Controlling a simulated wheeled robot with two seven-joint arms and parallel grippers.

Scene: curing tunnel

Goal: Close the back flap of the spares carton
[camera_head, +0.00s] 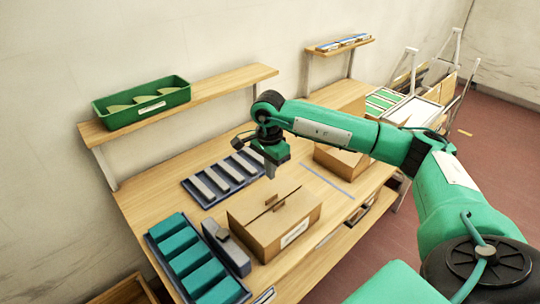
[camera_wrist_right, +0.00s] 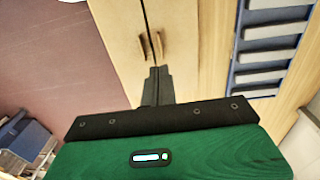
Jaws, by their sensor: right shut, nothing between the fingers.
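A brown cardboard carton (camera_head: 285,236) with a white front label stands on the workbench (camera_head: 150,201); the label is too small to read. Its top flaps lie about flat and meet at a seam, with a small slot on each side. The seam and slots also show on the carton top in the right wrist view (camera_wrist_right: 122,42). My right gripper (camera_head: 270,174) is shut and empty, pointing down above the back of the carton. Its fingertips (camera_wrist_right: 158,70) overlap the seam in the wrist view; I cannot tell whether they touch. My left gripper is out of view.
A blue tray of teal blocks (camera_head: 160,231) and a dark grey box (camera_head: 226,246) stand left of the carton. A blue tray of grey bars (camera_head: 190,190) lies behind. Another carton (camera_head: 340,161) stands right. A green bin (camera_head: 142,104) sits on the shelf above.

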